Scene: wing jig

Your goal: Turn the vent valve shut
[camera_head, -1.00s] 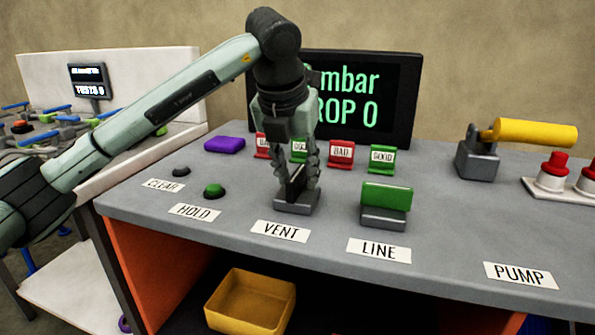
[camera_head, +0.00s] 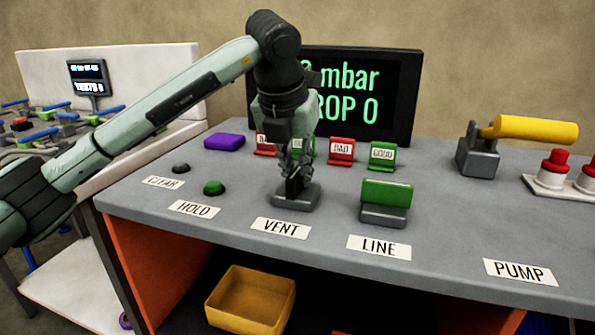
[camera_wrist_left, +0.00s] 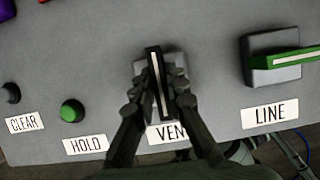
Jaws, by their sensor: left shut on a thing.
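The vent valve is a grey block base (camera_head: 298,203) with a black bar handle (camera_head: 293,187), behind the VENT label (camera_head: 281,228). My left gripper (camera_head: 295,172) comes down from above and is shut on the handle. In the left wrist view the handle (camera_wrist_left: 155,65), with a pale stripe, lies between the two fingers and points nearly straight away from the front edge, slightly tilted. The grey base (camera_wrist_left: 178,66) shows behind it. The fingers hide part of the handle and base. My right gripper is not in view.
The line valve, with a green handle (camera_head: 387,193), stands to the right. A green button (camera_head: 214,187) and a dark button (camera_head: 181,168) are to the left. Red and green tags and a mbar display (camera_head: 385,95) stand behind. A yellow pump lever (camera_head: 535,130) is far right.

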